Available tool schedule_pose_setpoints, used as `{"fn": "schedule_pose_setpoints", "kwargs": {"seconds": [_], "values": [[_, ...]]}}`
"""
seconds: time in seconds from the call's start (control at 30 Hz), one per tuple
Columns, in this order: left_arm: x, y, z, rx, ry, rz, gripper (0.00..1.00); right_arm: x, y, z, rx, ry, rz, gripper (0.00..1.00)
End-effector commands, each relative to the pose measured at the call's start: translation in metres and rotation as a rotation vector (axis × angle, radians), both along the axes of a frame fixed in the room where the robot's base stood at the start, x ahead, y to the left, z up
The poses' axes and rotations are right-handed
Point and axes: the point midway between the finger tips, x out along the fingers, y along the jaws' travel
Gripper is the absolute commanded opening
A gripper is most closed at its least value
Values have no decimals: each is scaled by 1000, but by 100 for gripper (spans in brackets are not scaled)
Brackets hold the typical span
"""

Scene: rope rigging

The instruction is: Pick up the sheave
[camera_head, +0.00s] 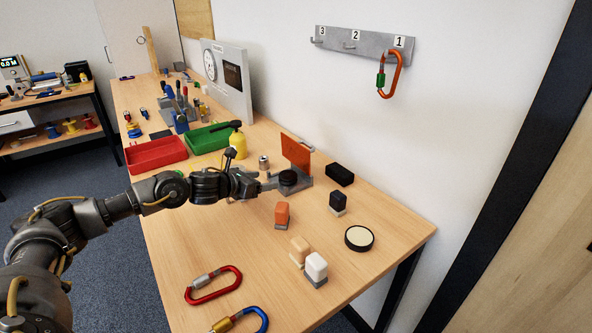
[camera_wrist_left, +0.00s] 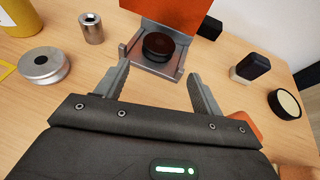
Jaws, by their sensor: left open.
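A black round grooved disc, seemingly the sheave (camera_head: 288,178), sits on a grey metal base with an upright orange plate (camera_head: 296,151). In the left wrist view the disc (camera_wrist_left: 158,46) lies just beyond the fingertips, centred between them. My left gripper (camera_head: 268,185) is open and empty, with its fingers either side of the near edge of the grey base (camera_wrist_left: 153,69). A silver wheel with a centre hole (camera_wrist_left: 44,65) lies left of the gripper; it too could be called a sheave. My right gripper is not in view.
A silver cylinder (camera_head: 263,162) and yellow bottle (camera_head: 238,145) stand behind the gripper. Black blocks (camera_head: 340,175), an orange block (camera_head: 282,213) and a cream-topped disc (camera_head: 359,238) are to the right. Red and green trays (camera_head: 155,154) are farther back. Carabiners (camera_head: 214,285) lie in front.

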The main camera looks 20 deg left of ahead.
Motion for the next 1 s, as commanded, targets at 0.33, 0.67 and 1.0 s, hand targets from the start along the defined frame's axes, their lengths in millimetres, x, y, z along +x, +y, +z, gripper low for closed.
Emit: {"fn": "schedule_pose_setpoints", "kwargs": {"seconds": [0.33, 0.67, 1.0], "values": [[23, -9, -9, 10, 1, -7, 68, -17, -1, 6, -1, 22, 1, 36], [49, -17, -22, 11, 2, -6, 68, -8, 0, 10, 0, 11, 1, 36], [77, -23, -29, 10, 1, -6, 68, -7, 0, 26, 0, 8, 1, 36]]}}
